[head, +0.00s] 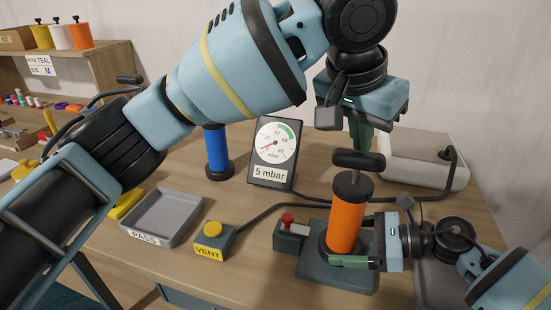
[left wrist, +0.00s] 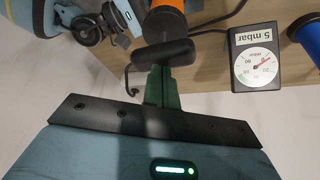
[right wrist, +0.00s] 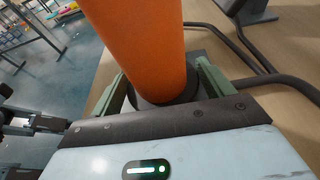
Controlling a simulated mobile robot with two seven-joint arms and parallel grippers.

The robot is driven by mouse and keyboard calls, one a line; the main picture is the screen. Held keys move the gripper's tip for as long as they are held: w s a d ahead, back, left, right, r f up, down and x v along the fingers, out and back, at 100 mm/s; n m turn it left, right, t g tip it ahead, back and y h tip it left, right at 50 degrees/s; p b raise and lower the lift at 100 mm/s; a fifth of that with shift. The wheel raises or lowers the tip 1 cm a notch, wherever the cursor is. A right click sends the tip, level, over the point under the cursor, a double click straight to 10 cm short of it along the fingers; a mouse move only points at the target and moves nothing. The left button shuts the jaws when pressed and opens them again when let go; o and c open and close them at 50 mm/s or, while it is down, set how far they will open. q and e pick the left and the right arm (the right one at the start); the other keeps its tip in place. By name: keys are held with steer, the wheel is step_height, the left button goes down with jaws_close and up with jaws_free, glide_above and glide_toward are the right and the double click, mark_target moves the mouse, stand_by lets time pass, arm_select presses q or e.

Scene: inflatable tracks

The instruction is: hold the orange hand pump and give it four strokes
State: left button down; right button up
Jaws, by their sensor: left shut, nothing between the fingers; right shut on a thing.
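The orange hand pump (head: 347,225) stands upright on a dark base plate (head: 335,270), with a black T-handle (head: 358,161) at its top. My right gripper (head: 350,261) is shut around the lower part of the orange barrel; its green fingers also flank the barrel in the right wrist view (right wrist: 160,90). My left gripper (head: 360,146) is shut and empty, its fingertips pointing down right at the T-handle. In the left wrist view the shut green fingers (left wrist: 165,72) meet the black handle (left wrist: 163,54); whether they touch it I cannot tell.
A gauge (head: 276,150) reading 5 mbar stands behind the pump, beside a blue cylinder (head: 218,152). A yellow VENT button box (head: 214,241), a grey PASS tray (head: 165,217) and a red-buttoned block (head: 290,230) lie left of the pump. A pale box (head: 425,160) stands behind right.

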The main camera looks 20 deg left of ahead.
arm_select(q)
steer(key=shift+f, duration=0.9)
steer(key=shift+r, duration=3.6)
steer(key=shift+f, duration=0.15)
steer(key=shift+f, duration=3.45)
steer(key=shift+r, duration=3.6)
steer(key=shift+f, duration=0.15)
